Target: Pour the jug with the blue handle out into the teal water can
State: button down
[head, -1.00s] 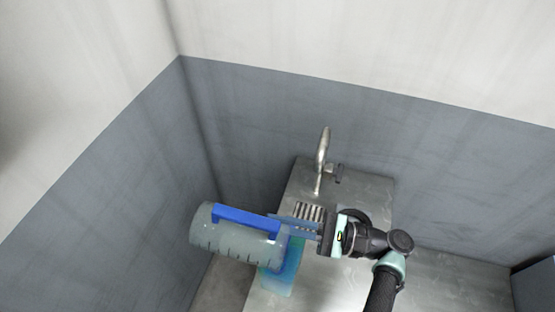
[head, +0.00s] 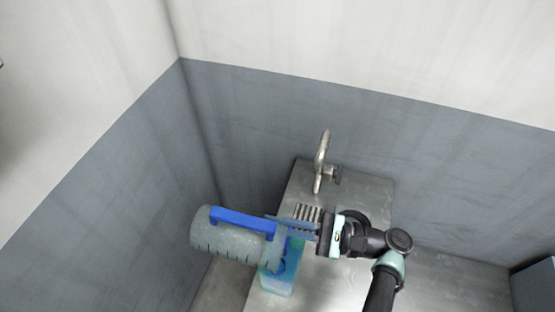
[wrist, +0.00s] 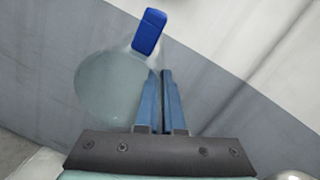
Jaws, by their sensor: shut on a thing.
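The clear jug (head: 228,243) with the blue handle (head: 240,221) lies tipped on its side in the air, its right end over the teal water can (head: 280,278). My gripper (head: 279,226) is at the jug's right end and is shut on the jug. In the wrist view the jug (wrist: 112,90) and its blue handle (wrist: 149,32) are just beyond my two blue fingers (wrist: 163,90). The exact grip point is hard to make out. The can stands on the metal counter, partly hidden by the jug. Whether liquid is flowing cannot be told.
The metal counter (head: 365,200) carries a tap (head: 321,160) and a slotted drain (head: 307,213) behind my gripper. Grey-and-white walls (head: 130,180) close in at the left and back. The right part of the counter is clear.

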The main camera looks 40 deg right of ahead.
jog(key=shift+w+a+g+h+p, duration=0.6)
jog(key=shift+g+h+p, duration=0.3)
jog(key=shift+p, duration=1.2)
jog(key=shift+w+a+g+h+p, duration=0.55)
jog(key=shift+g+h+p, duration=0.35)
jog(key=shift+p, duration=1.15)
jog(key=shift+w+a+f+g+h+p, duration=0.1)
jog(key=shift+w+a+g+h+p, duration=0.45)
jog(key=shift+p, duration=1.05)
jog(key=shift+w+a+g+h+p, duration=0.25)
jog(key=shift+w+g+h+p, duration=0.35)
jog(key=shift+p, duration=0.95)
jog(key=shift+s+f+g+h, duration=0.1)
jog(key=shift+g+h, duration=0.15)
jog(key=shift+a+r+g+h+p, duration=0.2)
jog(key=shift+r+g+h+p, duration=0.15)
jog(key=shift+r+p, duration=0.3)
jog(key=shift+w+a+r+g+h, duration=0.2)
jog(key=shift+r+g+h, duration=0.2)
jog(key=shift+r+g, duration=0.15)
jog(key=shift+w+a+r+g+h, duration=0.1)
jog(key=shift+w+r+g+h, duration=0.15)
jog(key=shift+r+g+h, duration=0.25)
jog(key=shift+w+a+r+g+h, duration=0.1)
jog(key=shift+w+r+g+h, duration=0.1)
jog(key=shift+r+g+h, duration=0.3)
jog(key=shift+r, duration=0.2)
